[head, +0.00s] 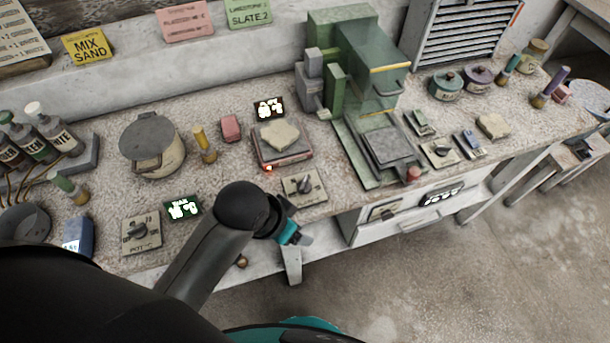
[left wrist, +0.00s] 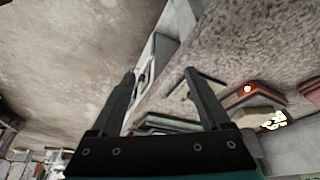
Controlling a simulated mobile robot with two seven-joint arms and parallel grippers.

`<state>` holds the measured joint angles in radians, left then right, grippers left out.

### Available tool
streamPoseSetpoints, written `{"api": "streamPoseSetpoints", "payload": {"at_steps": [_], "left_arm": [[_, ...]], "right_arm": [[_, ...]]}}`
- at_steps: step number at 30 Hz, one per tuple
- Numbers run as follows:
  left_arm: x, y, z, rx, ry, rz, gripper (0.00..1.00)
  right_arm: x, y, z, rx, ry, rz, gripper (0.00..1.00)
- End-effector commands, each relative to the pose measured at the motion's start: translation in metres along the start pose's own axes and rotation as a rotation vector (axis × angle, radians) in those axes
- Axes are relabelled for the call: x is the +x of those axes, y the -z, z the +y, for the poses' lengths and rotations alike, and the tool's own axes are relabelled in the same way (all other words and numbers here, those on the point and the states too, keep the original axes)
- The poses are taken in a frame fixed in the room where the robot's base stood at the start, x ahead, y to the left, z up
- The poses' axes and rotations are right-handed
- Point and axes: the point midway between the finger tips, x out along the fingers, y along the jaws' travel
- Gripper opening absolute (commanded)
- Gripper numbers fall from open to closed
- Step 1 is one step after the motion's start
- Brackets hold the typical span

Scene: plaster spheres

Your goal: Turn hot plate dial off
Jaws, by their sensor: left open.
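The hot plate (head: 283,158) sits near the middle of the bench with a pale slab (head: 278,134) on top. A red light (head: 268,168) glows at its front left corner and also shows in the left wrist view (left wrist: 247,88). In front of it is a square panel with a dark dial knob (head: 305,185). The knob sits at a slant; its label is too small to read. My left gripper (head: 306,240) is off the bench's front edge, below the dial panel and apart from it. In the wrist view its fingers (left wrist: 160,75) are spread and empty.
Another dial panel (head: 140,234) lies left of my arm, and a third (head: 440,152) lies right of the green machine (head: 355,75). A lidded pot (head: 153,145) and a pink block (head: 231,128) stand behind. Open floor (head: 400,290) lies in front of the bench.

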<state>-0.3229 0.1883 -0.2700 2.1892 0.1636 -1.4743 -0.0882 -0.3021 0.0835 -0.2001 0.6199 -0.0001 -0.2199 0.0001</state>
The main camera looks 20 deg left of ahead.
Motion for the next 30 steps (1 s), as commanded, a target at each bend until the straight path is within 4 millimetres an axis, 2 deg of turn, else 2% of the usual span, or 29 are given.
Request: {"api": "streamPoseSetpoints", "payload": {"at_steps": [1, 6, 9, 14, 20, 30], "left_arm": [[-0.001, 0.017, 0.004, 0.062, -0.022, 0.014, 0.80], [-0.006, 0.062, 0.023, 0.289, -0.104, 0.034, 0.80], [-0.011, 0.082, 0.030, 0.430, -0.138, 0.027, 0.80], [-0.021, 0.106, 0.030, 0.643, -0.170, -0.012, 0.80], [-0.039, 0.127, 0.012, 0.873, -0.177, -0.102, 0.80], [-0.079, 0.147, -0.043, 1.108, -0.165, -0.293, 0.80]], "right_arm": [[-0.001, 0.000, 0.000, 0.000, 0.000, 0.000, 0.85], [-0.002, 0.001, -0.001, 0.000, 0.001, 0.000, 0.85], [-0.003, 0.001, -0.001, 0.001, 0.002, 0.001, 0.85], [-0.004, 0.002, -0.003, 0.002, 0.004, 0.002, 0.85], [-0.005, 0.002, -0.005, 0.003, 0.006, 0.002, 0.85], [-0.007, 0.003, -0.004, 0.003, 0.006, 0.003, 0.85]]}}
